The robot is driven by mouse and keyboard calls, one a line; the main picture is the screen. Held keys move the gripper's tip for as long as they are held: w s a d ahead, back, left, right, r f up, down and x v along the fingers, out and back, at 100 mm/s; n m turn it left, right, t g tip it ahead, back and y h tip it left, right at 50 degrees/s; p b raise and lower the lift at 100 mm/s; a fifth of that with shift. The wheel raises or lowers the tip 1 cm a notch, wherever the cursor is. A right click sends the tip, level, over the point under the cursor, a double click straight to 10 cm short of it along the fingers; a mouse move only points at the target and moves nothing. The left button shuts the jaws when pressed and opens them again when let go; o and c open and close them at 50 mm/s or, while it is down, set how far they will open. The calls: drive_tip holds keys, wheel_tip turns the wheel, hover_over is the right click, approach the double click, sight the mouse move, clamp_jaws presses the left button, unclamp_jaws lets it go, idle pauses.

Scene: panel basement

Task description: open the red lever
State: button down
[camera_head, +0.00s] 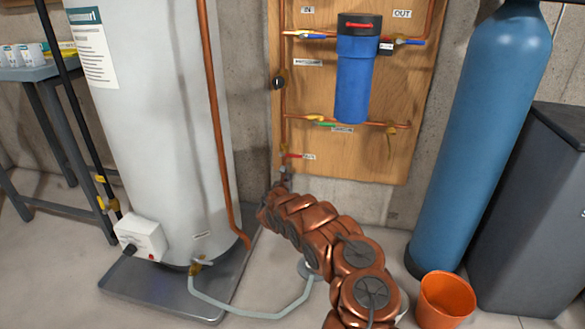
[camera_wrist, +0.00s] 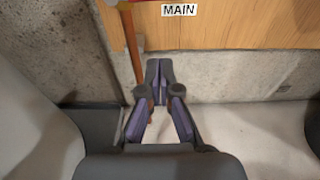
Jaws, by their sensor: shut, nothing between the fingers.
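The red lever (camera_head: 293,155) is a small handle on the copper pipe at the lower left of the wooden panel, beside a white label. In the wrist view, the label reads MAIN (camera_wrist: 179,10), and a thin reddish strip, perhaps the lever, shows at the top edge left of it. My gripper (camera_head: 285,172) is just below the lever in the head view, near the pipe's lower end. In the wrist view my gripper (camera_wrist: 160,66) is shut and empty, its fingertips below the label and right of the copper pipe (camera_wrist: 132,45). Contact with the lever cannot be told.
A white water heater (camera_head: 155,120) stands left on a grey tray (camera_head: 165,290). A blue filter (camera_head: 355,80) hangs on the wooden panel (camera_head: 320,85). A tall blue tank (camera_head: 480,130) and an orange bucket (camera_head: 445,300) stand right.

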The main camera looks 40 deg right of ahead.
sight(291, 155)
drive_tip(key=shift+w, duration=0.1)
idle(0.3)
drive_tip(key=w+d+r+b, duration=0.2)
drive_tip(key=w+d+b, duration=0.3)
drive_tip(key=d, duration=0.2)
drive_tip(key=shift+d+r, duration=0.25)
drive_tip(key=shift+r, duration=0.05)
idle(1.3)
